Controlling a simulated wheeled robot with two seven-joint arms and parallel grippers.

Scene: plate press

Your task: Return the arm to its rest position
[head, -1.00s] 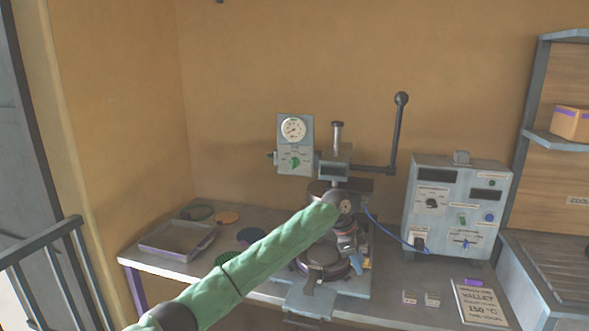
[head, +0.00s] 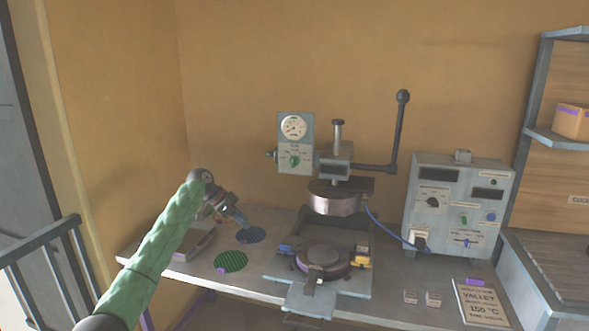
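My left arm, in a green sleeve, comes in from the lower left of the head view. Its gripper (head: 238,219) is above the left part of the table, beside a dark blue disc (head: 251,235) and clear of the press. The fingers are too small to show whether they are open or shut. The press (head: 335,196) stands open, with a gap between its upper plate and the round lower plate (head: 323,260). Its lever (head: 399,130) points up. My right gripper is not in view.
A green striped disc (head: 230,262) lies left of the press. A grey tray (head: 196,246) is partly hidden behind my arm. A control box (head: 458,206) with a blue cable stands right of the press. Two small blocks (head: 432,299) and a printed card (head: 479,303) lie at the front right.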

